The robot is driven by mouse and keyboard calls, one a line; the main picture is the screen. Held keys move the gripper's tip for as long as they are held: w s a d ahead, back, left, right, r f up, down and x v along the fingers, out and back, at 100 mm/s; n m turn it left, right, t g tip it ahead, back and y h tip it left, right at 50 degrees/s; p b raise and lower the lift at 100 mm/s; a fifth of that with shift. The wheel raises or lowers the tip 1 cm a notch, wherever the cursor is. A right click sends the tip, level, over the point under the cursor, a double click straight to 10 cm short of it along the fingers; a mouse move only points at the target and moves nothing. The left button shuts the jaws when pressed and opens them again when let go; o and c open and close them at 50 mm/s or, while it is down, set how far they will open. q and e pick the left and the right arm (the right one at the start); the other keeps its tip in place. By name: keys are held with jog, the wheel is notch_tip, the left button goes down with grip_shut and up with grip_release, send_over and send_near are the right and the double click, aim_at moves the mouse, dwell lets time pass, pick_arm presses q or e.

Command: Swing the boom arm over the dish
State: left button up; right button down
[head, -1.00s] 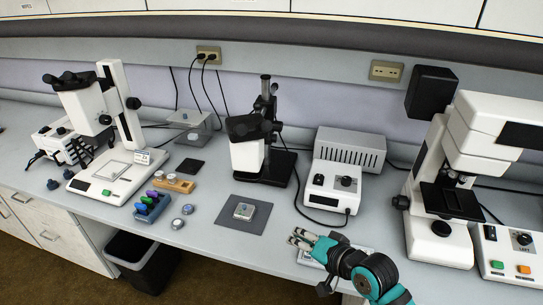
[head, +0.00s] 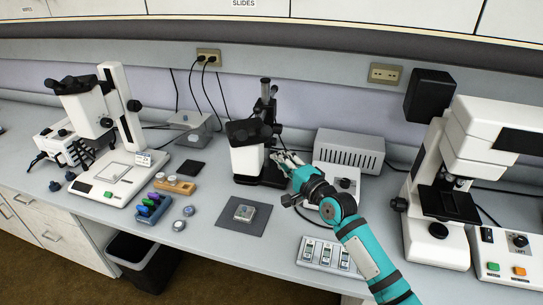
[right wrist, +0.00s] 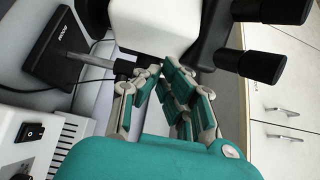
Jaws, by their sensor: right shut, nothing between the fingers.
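The boom microscope has a white head (head: 247,160) with black eyepieces, carried on a black post (head: 266,100) over a black base (head: 272,174). The small clear dish (head: 243,213) sits on a dark grey mat (head: 232,225) in front of the head, so the head is behind the dish and not over it. My right gripper (head: 276,157) is shut and empty, just right of the white head. In the right wrist view, my fingers (right wrist: 155,72) are close to the head's white housing (right wrist: 160,25); I cannot tell whether they touch. My left gripper is not in view.
A grey vented box (head: 350,150) and a white control box (head: 325,178) stand right of the boom, partly behind my arm. A slide tray (head: 309,252) lies at the front edge. A large white microscope (head: 480,140) stands at right.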

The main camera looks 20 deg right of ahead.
aim_at(258, 158)
jog(key=shift+w+a+r+p, duration=0.15)
jog(key=shift+w+a, duration=0.1)
jog(key=shift+a, duration=0.4)
jog(key=shift+w+a+p, duration=0.15)
jog(key=shift+w+a, duration=0.05)
jog(key=shift+a, duration=0.4)
jog(key=shift+w, duration=0.1)
jog(key=shift+a, duration=0.1)
jog(key=a, duration=0.1)
jog(key=a+p, duration=0.1)
jog(key=shift+w+a, duration=0.4)
jog(key=shift+a, duration=0.15)
jog(key=shift+d, duration=0.2)
